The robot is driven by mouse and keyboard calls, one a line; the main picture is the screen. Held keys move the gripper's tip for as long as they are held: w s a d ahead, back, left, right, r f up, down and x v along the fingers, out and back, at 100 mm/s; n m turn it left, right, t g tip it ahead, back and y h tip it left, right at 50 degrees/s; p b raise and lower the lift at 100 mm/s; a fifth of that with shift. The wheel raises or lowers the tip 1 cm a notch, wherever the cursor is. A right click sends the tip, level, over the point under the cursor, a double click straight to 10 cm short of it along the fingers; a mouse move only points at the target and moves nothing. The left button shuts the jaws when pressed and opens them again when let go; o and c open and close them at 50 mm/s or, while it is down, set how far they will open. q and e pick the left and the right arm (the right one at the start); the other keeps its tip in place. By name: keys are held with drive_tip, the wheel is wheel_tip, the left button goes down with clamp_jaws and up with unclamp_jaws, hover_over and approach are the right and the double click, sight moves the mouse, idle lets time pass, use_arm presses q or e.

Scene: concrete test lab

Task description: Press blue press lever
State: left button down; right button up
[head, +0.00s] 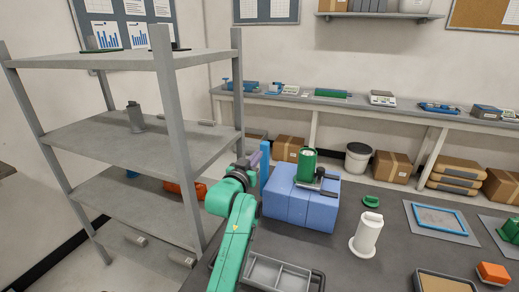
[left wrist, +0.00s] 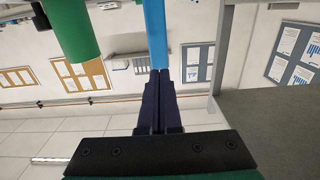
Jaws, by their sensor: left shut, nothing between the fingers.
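The blue lever (head: 264,168) is an upright bar at the left side of a blue block-shaped body (head: 300,203) on the dark table. A green cylinder (head: 307,164) stands on top of that body. My left gripper (head: 255,158) is shut and empty, just left of the lever's upper part. In the left wrist view, the lever (left wrist: 156,32) runs in line with the closed fingertips (left wrist: 160,74); I cannot tell whether they touch. The green cylinder (left wrist: 70,25) is to the left there. My right gripper is out of view.
A grey shelf rack (head: 178,120) stands close on the left of my arm. A white bottle-like object (head: 367,234), a green piece (head: 371,201), a grey divided tray (head: 278,272) and a blue frame (head: 440,219) are on the table. A long bench (head: 350,104) runs along the back wall.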

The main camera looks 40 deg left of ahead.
sight(263, 148)
use_arm(q)
drive_tip(key=shift+p+x, duration=0.3)
drive_tip(key=shift+x, duration=1.3)
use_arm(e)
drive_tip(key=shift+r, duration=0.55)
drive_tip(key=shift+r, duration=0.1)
